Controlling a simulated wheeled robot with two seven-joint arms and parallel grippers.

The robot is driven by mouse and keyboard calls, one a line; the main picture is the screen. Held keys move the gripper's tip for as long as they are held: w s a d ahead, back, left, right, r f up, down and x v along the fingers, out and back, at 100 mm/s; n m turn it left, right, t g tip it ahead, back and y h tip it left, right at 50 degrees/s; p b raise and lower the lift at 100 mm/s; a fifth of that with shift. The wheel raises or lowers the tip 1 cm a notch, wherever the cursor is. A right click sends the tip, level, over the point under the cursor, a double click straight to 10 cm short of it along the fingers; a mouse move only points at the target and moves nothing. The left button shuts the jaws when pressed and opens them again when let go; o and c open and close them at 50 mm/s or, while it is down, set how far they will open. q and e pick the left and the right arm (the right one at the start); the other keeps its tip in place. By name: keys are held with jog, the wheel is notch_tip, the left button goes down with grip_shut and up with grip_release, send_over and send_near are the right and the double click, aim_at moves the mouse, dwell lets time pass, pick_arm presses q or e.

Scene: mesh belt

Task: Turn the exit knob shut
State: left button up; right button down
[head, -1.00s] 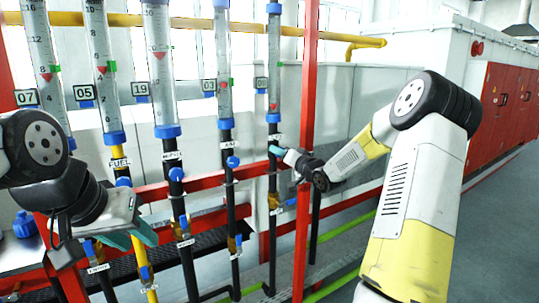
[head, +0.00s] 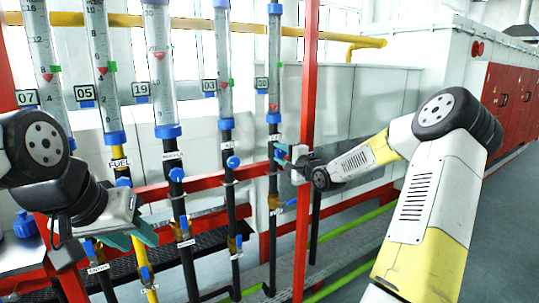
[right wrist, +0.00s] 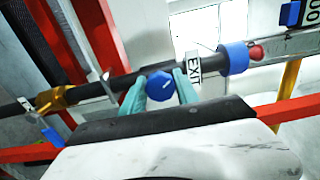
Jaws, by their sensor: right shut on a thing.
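The exit knob (right wrist: 160,87) is blue, with a pale line on its face, on a dark pipe beside a white EXIT label (right wrist: 194,67). My right gripper (right wrist: 161,92) has its teal fingers on both sides of the knob and is shut on it. The tube above has a small display (head: 262,84) that reads 00. My left gripper (head: 133,240) is at the lower left, its teal fingers apart and empty, away from the exit knob.
Several gauge tubes with blue knobs stand in a row to the left, including one labelled FUEL (head: 121,163). A red post (head: 306,100) stands just right of the exit pipe, near my right wrist. A red rail (head: 205,187) crosses behind the pipes.

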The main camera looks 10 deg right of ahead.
jog(key=m, duration=0.6)
jog(key=shift+d, duration=0.1)
jog(key=shift+m, duration=0.4)
jog(key=c, duration=0.9)
grip_release()
jog(key=v, duration=0.7)
jog(key=shift+s, duration=0.4)
jog(key=shift+d, duration=0.1)
